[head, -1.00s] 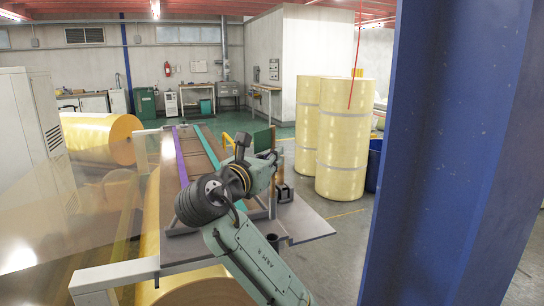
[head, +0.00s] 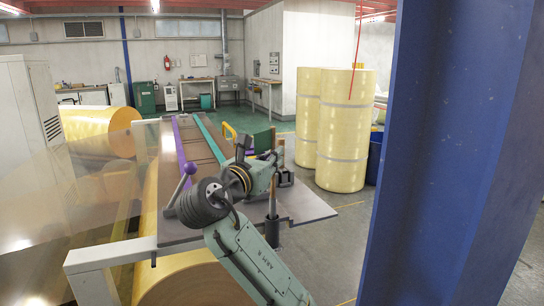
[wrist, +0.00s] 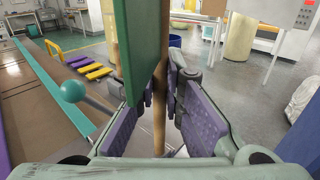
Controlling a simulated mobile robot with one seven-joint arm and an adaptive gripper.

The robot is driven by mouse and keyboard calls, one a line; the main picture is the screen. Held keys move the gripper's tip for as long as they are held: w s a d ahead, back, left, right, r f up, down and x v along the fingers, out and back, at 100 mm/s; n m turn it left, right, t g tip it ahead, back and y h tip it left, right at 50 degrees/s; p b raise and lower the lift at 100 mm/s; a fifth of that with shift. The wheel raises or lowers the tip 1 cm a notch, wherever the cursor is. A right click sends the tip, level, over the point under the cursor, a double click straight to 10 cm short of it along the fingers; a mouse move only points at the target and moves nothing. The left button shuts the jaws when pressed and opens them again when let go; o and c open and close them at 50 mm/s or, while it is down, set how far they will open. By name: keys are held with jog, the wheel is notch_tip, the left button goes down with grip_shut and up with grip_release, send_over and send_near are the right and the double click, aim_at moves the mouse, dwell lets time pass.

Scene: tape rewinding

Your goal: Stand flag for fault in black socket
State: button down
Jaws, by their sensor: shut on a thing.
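The flag has a dark green panel (head: 262,141) on a thin wooden pole. In the wrist view the green panel (wrist: 138,45) stands large in front of me, with the pole (wrist: 160,85) running down between my fingers. My gripper (wrist: 160,100) is shut on the pole with its purple pads. In the head view my gripper (head: 273,172) is above the table's right side. The black socket (head: 272,231) is a dark upright cylinder at the table's near right edge. The pole's lower part reaches down towards it; I cannot tell whether its end is inside.
A lever with a purple knob (head: 190,167) rises left of my arm. A teal-knobbed lever (wrist: 73,91) is left of the gripper in the wrist view. A blue post (head: 450,150) fills the right. Large yellow rolls (head: 343,130) stand behind.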

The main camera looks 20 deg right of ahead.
jog(key=shift+f+b, duration=1.3)
jog(key=shift+f, duration=0.75)
jog(key=c, duration=1.6)
grip_release()
jog(key=shift+c, duration=0.2)
jog(key=v, duration=1.2)
jog(key=shift+s, duration=0.1)
